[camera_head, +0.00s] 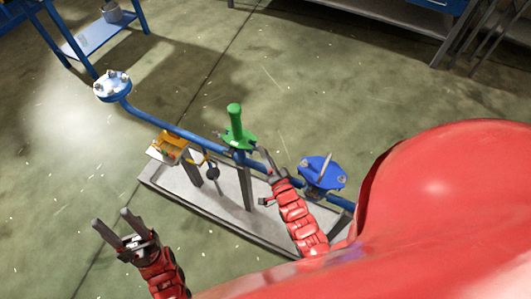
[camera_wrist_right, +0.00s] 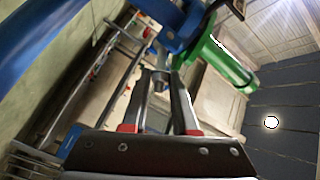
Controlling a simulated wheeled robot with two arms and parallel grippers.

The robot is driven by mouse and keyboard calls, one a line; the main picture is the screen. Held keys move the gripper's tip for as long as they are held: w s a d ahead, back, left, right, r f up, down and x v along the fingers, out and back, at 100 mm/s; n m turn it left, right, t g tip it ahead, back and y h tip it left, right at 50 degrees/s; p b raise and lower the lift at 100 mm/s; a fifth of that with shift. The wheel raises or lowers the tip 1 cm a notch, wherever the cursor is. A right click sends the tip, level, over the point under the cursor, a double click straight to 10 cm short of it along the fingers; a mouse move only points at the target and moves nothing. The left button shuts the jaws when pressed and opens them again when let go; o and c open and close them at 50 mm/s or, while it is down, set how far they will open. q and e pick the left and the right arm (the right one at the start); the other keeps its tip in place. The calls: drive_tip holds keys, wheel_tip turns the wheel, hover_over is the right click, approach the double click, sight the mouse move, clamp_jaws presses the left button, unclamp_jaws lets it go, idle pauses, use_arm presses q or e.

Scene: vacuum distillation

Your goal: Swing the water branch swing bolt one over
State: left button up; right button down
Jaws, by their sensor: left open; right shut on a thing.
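A blue pipe (camera_head: 170,127) runs across a low grey skid and carries a green-handled valve (camera_head: 236,125). My right gripper (camera_head: 270,168) is at the pipe, just right of the green valve. In the right wrist view its fingers (camera_wrist_right: 160,85) close on a small metal piece (camera_wrist_right: 160,75), apparently the swing bolt, beside a blue flange (camera_wrist_right: 180,35). The green handle (camera_wrist_right: 228,65) is close by on the right there. The bolt's far end and its pivot are hard to make out. My left gripper (camera_head: 111,219) is open and empty, left of the skid.
A blue valve body (camera_head: 322,173) sits on the pipe right of my right gripper. A yellow-orange device (camera_head: 169,145) and a dark round gauge-like part (camera_head: 212,174) are left of the green valve. A pale-faced flange (camera_head: 112,86) ends the pipe. The floor (camera_head: 75,165) at left is clear.

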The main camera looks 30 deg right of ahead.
drive_tip(key=shift+w+a+r+n+g+p, duration=0.15)
drive_tip(key=shift+r+n+g+p, duration=0.15)
drive_tip(key=shift+r+n+g, duration=0.2)
drive_tip(key=shift+w+a+r+n+g+p, duration=0.1)
drive_tip(key=shift+r+n+g+p, duration=0.15)
drive_tip(key=shift+n+g, duration=0.25)
drive_tip(key=c, duration=0.9)
unclamp_jaws()
drive_tip(key=shift+c, duration=0.2)
drive_tip(key=shift+s, duration=0.1)
drive_tip(key=s+a+r+p, duration=0.1)
drive_tip(key=s+r+p, duration=0.2)
drive_tip(key=s, duration=1.3)
drive_tip(key=shift+s+r+p, duration=0.2)
drive_tip(key=shift+s+p, duration=0.1)
drive_tip(key=shift+s, duration=0.1)
